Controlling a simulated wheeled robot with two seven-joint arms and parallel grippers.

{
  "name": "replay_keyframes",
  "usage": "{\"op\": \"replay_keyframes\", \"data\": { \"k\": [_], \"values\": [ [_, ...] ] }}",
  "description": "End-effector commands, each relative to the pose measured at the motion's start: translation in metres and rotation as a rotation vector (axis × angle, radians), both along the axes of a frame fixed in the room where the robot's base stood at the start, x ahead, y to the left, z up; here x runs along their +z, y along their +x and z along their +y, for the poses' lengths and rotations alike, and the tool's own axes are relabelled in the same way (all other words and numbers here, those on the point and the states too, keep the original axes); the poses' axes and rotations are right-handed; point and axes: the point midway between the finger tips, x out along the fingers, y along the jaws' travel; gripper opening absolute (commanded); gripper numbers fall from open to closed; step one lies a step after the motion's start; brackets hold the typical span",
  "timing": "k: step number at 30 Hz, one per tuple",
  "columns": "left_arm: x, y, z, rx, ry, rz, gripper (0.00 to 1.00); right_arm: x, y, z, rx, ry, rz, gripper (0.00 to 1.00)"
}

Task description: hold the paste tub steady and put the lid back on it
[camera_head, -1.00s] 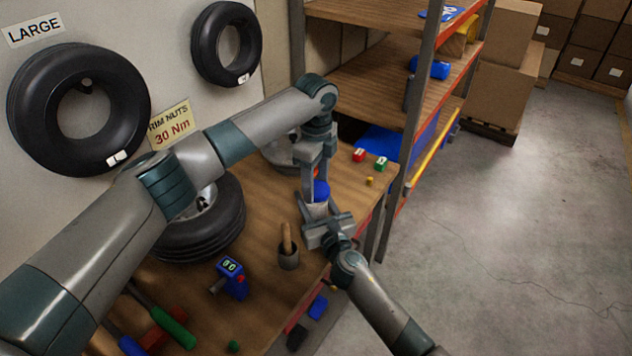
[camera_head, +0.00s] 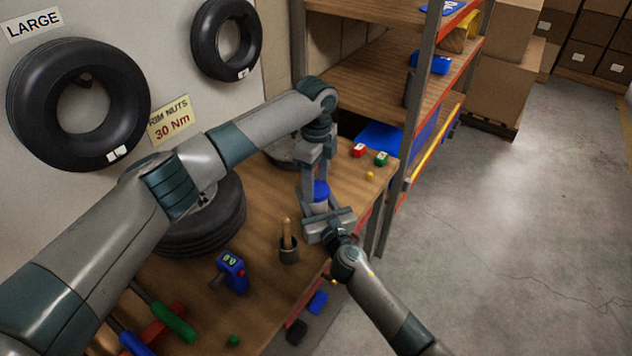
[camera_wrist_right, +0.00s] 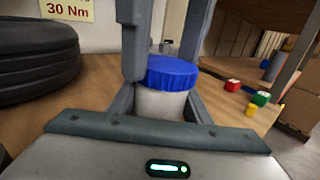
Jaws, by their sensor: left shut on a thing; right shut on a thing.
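The paste tub (camera_wrist_right: 160,103) is a pale cylinder standing upright on the wooden bench; it shows small in the head view (camera_head: 319,209). The blue ribbed lid (camera_wrist_right: 172,73) sits level at the tub's top with no clear gap; whether it is screwed tight cannot be seen. It also shows in the head view (camera_head: 321,191). My left gripper (camera_head: 317,182) reaches down from above and is shut on the lid, one finger hiding its left side. My right gripper (camera_head: 320,211) is shut on the tub from the front, its fingers on either side in the right wrist view (camera_wrist_right: 158,105).
A red block (camera_head: 359,150), a green block (camera_head: 381,159) and a yellow piece (camera_head: 369,176) lie to the right. The shelf (camera_head: 395,75) stands behind.

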Motion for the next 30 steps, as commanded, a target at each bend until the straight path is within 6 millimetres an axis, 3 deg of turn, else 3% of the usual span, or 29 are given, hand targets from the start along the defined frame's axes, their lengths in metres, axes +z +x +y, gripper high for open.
{"op": "replay_keyframes", "data": {
  "k": [30],
  "values": [
    [-0.011, 0.000, 0.000, -0.001, -0.001, 0.000, 0.30, -0.001, 0.000, 0.000, 0.000, 0.000, 0.001, 0.04]
  ]
}}
